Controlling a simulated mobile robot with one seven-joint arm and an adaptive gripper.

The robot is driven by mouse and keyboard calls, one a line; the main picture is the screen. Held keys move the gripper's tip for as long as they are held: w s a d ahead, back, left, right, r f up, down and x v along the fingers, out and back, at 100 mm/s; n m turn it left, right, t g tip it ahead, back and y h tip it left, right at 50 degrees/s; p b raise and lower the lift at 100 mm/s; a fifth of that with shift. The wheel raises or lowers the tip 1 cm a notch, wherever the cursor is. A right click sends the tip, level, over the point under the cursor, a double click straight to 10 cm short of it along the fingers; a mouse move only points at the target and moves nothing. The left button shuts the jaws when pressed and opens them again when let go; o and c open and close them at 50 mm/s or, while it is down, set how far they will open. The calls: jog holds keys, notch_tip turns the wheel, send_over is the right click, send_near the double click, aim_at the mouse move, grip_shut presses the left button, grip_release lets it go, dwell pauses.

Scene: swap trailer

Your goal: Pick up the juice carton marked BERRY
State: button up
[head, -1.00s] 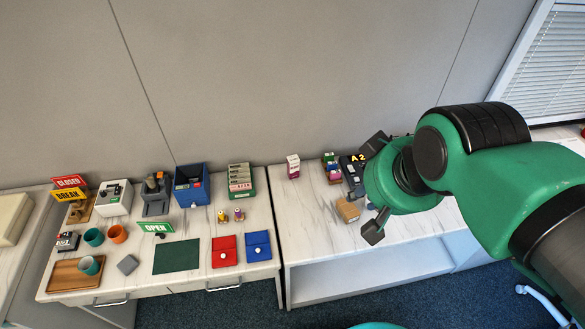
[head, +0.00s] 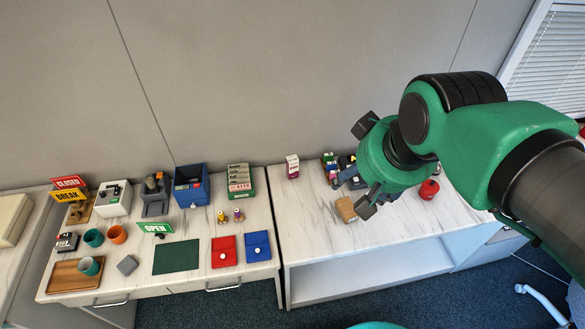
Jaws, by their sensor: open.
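A small white and magenta carton (head: 292,167) stands upright near the back left of the right-hand counter (head: 310,245). Its lettering is too small to read, so I cannot tell whether it is the one marked BERRY. A cluster of small coloured boxes or cartons (head: 329,166) stands to its right, partly hidden by my gripper. My gripper (head: 365,166) is open, its two fingers spread wide, and nothing shows between them. It is over the back middle of the counter, to the right of the white and magenta carton.
A brown box (head: 346,210) lies near the counter's front, below my gripper. A red round object (head: 429,190) sits to its right. Dark items are partly hidden behind my gripper. The left table (head: 215,273) holds cups, signs, boxes and red and blue pouches.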

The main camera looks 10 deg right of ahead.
jog(key=w+g+p, duration=0.1)
jog(key=w, duration=1.4)
jog(key=n+g+p, duration=0.2)
jog(key=g+p, duration=0.1)
jog(key=g, duration=0.1)
send_over(293, 158)
jog(key=f, duration=3.6)
jog(key=shift+s+a+f, duration=0.1)
jog(key=shift+s+f, duration=0.1)
jog(key=shift+f, duration=0.1)
jog(key=shift+w+f, duration=0.15)
jog(key=shift+f, duration=0.4)
jog(key=shift+f+b, duration=0.3)
jog(key=shift+f, duration=3.95)
jog(key=shift+f, duration=0.1)
